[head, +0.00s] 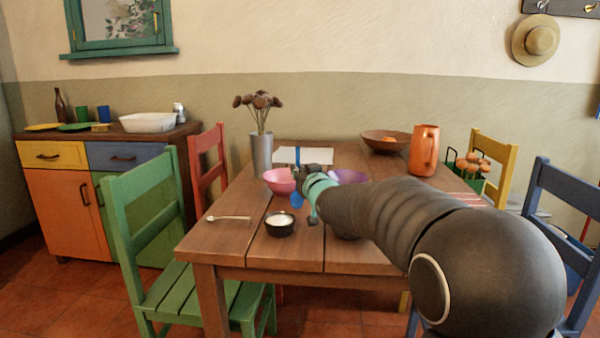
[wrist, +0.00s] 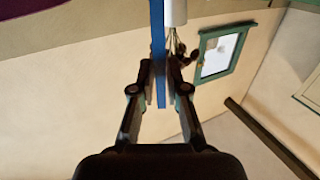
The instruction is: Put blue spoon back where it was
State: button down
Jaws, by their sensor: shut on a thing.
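The blue spoon is held upright above the table, bowl end down; its blue bowl (head: 297,199) hangs in front of the pink bowl (head: 279,182), and its handle rises above my gripper. My gripper (head: 300,176) is shut on the spoon's handle. In the wrist view the blue handle (wrist: 158,40) runs between the two closed fingers of my gripper (wrist: 158,82). A small black bowl with white contents (head: 280,227) stands on the table nearer the front, below and left of the spoon. Whether the spoon touches anything is unclear.
The wooden table (head: 225,238) also bears a pale spoon (head: 228,218), a purple bowl (head: 349,177), a grey vase (head: 262,153), an orange jug (head: 424,150) and a brown bowl (head: 384,146). Chairs stand around it, including a green one (head: 150,220). The front left of the table has free room.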

jog(key=c, duration=1.2)
grip_release()
jog(key=shift+f, duration=0.1)
jog(key=b+v, duration=0.1)
jog(key=v, duration=1.1)
jog(key=shift+d, duration=0.1)
